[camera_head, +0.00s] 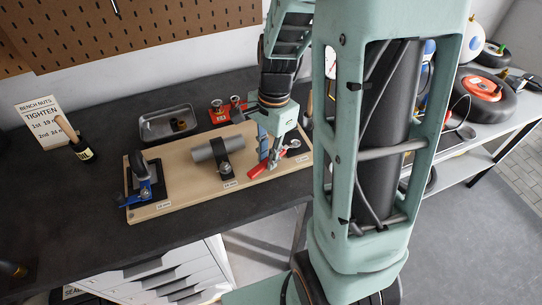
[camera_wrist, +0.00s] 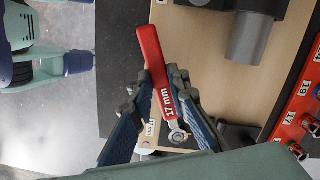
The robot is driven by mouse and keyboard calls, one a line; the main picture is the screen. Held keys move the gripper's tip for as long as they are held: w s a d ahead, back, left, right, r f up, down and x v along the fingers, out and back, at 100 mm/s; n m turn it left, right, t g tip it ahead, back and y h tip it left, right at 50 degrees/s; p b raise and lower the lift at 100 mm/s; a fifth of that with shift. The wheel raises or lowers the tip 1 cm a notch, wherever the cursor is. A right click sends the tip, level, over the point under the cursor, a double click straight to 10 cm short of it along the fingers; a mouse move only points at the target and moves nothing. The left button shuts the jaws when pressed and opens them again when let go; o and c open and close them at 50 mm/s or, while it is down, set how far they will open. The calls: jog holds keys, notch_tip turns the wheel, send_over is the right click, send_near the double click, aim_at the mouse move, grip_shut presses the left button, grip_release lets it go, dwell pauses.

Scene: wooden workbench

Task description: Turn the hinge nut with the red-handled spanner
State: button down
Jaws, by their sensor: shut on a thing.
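The red-handled spanner (camera_head: 265,166) lies low over the right end of the light wooden board (camera_head: 185,168). In the wrist view the red spanner (camera_wrist: 158,70), marked 17 mm, runs between the two blue-padded fingers of my gripper (camera_wrist: 156,88). My gripper is shut on its handle, and also shows in the head view (camera_head: 272,158). The spanner's metal head (camera_wrist: 179,136) is at the board's 17 mm station; I cannot tell whether it sits around the nut, which is largely hidden. The hinge (camera_head: 293,146) is partly hidden behind my gripper.
A pipe in a clamp (camera_head: 220,148) stands mid-board, left of my gripper. Behind are a metal tray (camera_head: 166,122) and a red rack (camera_head: 220,113). A sign (camera_head: 38,118) stands at the left.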

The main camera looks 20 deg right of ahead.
jog(key=shift+r, duration=0.1)
jog(key=shift+s+d+n, duration=0.25)
jog(key=shift+s+n, duration=0.15)
jog(key=shift+n, duration=0.1)
dwell(0.3)
jog(key=shift+r+p, duration=2.2)
jog(key=shift+r, duration=0.5)
jog(key=shift+s+f, duration=0.1)
jog(key=shift+s, duration=0.1)
